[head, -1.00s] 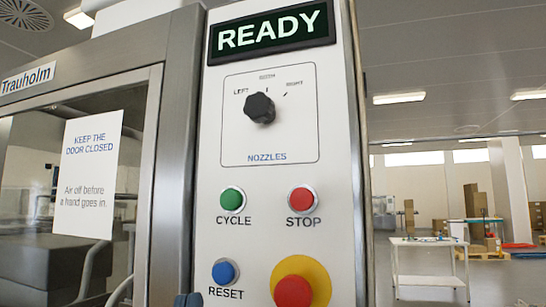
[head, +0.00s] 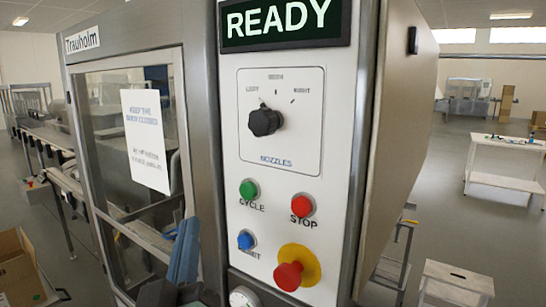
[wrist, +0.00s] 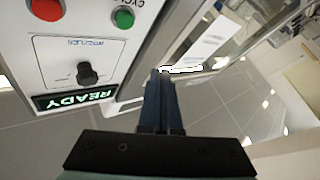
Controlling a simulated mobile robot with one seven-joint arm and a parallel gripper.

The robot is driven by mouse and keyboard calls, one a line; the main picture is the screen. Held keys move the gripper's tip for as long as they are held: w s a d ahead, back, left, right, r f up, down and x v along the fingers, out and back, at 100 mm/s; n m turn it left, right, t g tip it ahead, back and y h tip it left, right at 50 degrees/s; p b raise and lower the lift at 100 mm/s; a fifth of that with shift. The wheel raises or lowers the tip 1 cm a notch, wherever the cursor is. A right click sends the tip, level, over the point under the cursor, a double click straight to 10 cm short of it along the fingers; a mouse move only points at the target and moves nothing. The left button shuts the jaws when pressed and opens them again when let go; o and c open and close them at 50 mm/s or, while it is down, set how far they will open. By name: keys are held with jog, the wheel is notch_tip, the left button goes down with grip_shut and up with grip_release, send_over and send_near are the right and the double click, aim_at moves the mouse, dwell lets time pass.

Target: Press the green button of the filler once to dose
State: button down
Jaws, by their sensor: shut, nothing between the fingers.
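The filler's control panel (head: 300,172) is upright, with a lit READY display (head: 280,20) at its top. The round green button (head: 249,190), labelled CYCLE, is on the panel's left side, below the black nozzle knob (head: 265,121). In the wrist view the green button (wrist: 123,18) is near the top edge, and the panel appears upside down. My gripper (head: 187,228) has blue fingers, shut and empty. It is left of and below the green button in the head view, apart from it. In the wrist view the fingertips (wrist: 161,75) point past the panel's side.
A red STOP button (head: 302,205), a blue RESET button (head: 246,240) and a red mushroom button on yellow (head: 289,275) are near the green one. The glazed door (head: 130,160) with a paper sign is left of the panel. A white table (head: 505,160) stands far right.

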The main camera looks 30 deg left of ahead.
aim_at(248, 191)
jog(key=shift+s+a+r+n+g+p, duration=0.15)
jog(key=shift+r+n+g+p, duration=0.2)
jog(key=shift+p, duration=0.2)
jog(key=w+b, duration=0.2)
jog(key=w, duration=0.6)
jog(key=shift+w+d, duration=0.4)
dwell(1.8)
jog(key=shift+w+b, duration=0.4)
